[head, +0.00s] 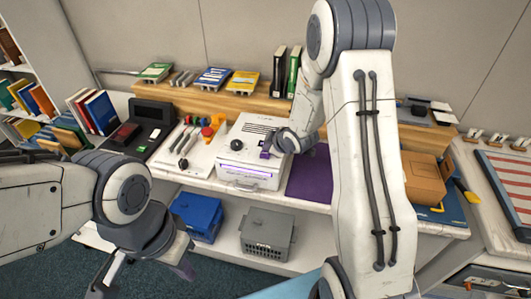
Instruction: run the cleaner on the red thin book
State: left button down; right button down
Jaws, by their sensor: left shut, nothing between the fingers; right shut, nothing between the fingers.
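A white boxy machine (230,178), which looks like the cleaner, stands on the white counter at the centre. A purple glow shows along its front, and a dark round knob is on it. My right gripper (266,154) is shut and empty at the machine's right front side; I cannot tell whether it touches. My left gripper (188,270) is shut and empty, low in front of the counter.
Upright books (100,110) stand at the left. Blue (197,215) and grey (266,235) crates sit on the shelf below.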

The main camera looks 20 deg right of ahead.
aim_at(268, 155)
jog(key=shift+r+p, duration=2.05)
jog(key=shift+r, duration=0.55)
jog(key=shift+f, duration=0.1)
jog(key=s+a+r+m+g, duration=0.2)
jog(key=s+a+r+g, duration=0.35)
jog(key=s+a, duration=0.7)
jog(key=s+a+r+g, duration=0.2)
jog(key=s, duration=0.9)
jog(key=s+a+r+m+g, duration=0.1)
jog(key=s+a+r, duration=0.2)
jog(key=s, duration=0.9)
jog(key=shift+a+g, duration=0.35)
